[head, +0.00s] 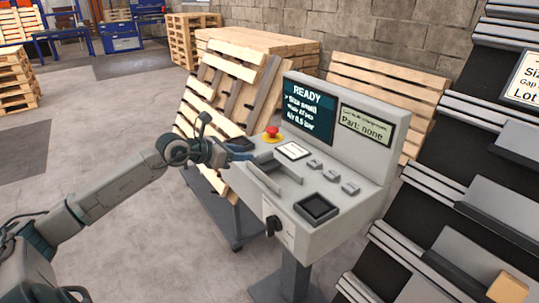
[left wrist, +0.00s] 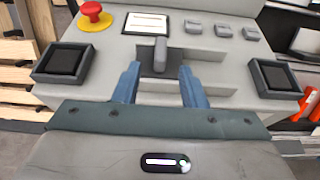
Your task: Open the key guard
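The grey control console (head: 345,225) stands in the middle of the head view. On its sloped top is a pale recess with a raised grey bar (head: 265,180). In the left wrist view a short grey upright handle (left wrist: 160,55) stands at this recess. I cannot tell for sure which part is the key guard. My left gripper (head: 240,152) is at the console's left side. In the left wrist view its blue fingers (left wrist: 160,86) are spread apart, with the handle just beyond the gap and nothing held. My right gripper is not in view.
A screen (head: 308,110) reads READY. Wooden pallets (head: 225,85) lean behind, and a dark rack (head: 450,200) stands at right.

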